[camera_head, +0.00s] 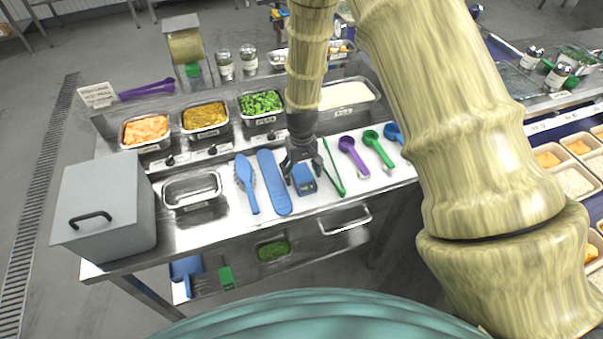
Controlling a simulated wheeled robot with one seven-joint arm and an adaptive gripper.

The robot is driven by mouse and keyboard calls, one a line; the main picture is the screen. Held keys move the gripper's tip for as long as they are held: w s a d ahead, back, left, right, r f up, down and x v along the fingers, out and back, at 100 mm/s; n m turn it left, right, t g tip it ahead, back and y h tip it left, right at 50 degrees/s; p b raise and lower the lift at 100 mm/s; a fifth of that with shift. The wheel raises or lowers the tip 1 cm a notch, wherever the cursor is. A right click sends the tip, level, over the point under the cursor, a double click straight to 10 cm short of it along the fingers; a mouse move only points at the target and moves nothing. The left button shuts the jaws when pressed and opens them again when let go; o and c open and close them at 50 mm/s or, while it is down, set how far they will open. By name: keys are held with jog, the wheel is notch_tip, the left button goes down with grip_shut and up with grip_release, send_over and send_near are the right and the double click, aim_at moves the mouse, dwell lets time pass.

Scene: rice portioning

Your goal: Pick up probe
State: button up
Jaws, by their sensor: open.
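A blue boxy handheld item (306,187), which looks like the probe, lies on the white mat on the steel counter. My gripper (301,174) is directly over it, pointing down, with its fingers apart around the item's upper part. The gripper covers part of the item, and I cannot tell whether the fingers touch it.
Left of it lie a long blue paddle (270,180) and a blue brush-like tool (246,184). Close on the right are a thin green tool (333,168), a purple scoop (352,154) and a green scoop (377,147). Food pans (205,131) stand behind; a grey box (105,210) is at left.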

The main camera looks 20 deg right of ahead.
jog(key=shift+f, duration=0.45)
jog(key=c, duration=1.1)
jog(key=shift+r, duration=0.1)
